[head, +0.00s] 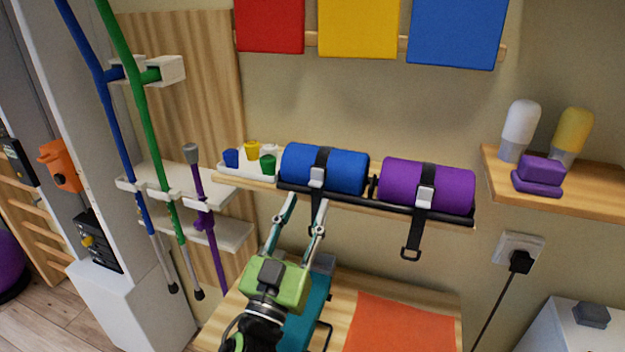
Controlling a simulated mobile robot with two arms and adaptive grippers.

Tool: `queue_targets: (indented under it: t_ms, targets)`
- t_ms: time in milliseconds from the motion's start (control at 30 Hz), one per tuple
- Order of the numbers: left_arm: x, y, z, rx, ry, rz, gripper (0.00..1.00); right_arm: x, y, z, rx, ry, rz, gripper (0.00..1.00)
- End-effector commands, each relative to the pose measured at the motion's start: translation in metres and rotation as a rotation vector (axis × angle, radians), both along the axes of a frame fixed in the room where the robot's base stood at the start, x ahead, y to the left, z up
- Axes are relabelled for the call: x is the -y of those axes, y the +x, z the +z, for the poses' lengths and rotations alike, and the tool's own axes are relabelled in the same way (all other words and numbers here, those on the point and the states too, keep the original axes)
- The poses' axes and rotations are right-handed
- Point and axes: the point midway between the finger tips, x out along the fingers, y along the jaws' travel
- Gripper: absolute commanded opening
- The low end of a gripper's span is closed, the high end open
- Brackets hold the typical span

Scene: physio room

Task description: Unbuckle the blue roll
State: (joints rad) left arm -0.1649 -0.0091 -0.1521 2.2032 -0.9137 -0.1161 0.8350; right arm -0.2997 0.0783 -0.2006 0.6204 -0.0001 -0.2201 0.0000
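The blue roll (345,172) lies in a black holder on the wall shelf, left of the purple roll (399,182). A black strap (322,157) runs over the blue roll, with a grey buckle (317,177) on its front. My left gripper (308,201) is below and in front of the blue roll, pointing up at it. Its two fingers are apart, with the tips just below the buckle's height, and I see nothing clamped between them. The lower end of the blue roll's strap is partly hidden by the fingers. My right gripper is not in view.
The purple roll has its own buckle (425,197) and a hanging strap end with a loop (411,253). Small coloured cups (252,150) stand left of the blue roll. Crutches (127,120) lean further left. A wooden surface with an orange mat (402,325) lies below.

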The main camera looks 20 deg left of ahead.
Motion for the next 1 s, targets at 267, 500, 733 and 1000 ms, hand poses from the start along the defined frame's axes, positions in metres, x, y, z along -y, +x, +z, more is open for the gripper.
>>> queue_targets:
  t_ms: [267,500,733,1000]
  targets:
    - [0.001,0.037,0.017,0.0,0.0,0.0,0.35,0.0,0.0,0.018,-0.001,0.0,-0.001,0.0]
    - [0.001,0.044,0.017,-0.002,0.0,0.001,0.35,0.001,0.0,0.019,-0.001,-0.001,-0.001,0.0]
    - [0.001,0.044,0.017,-0.002,0.0,0.001,0.17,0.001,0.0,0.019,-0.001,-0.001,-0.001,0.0]
    - [0.001,0.043,0.017,-0.003,0.0,0.001,0.0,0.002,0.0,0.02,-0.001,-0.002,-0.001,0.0]
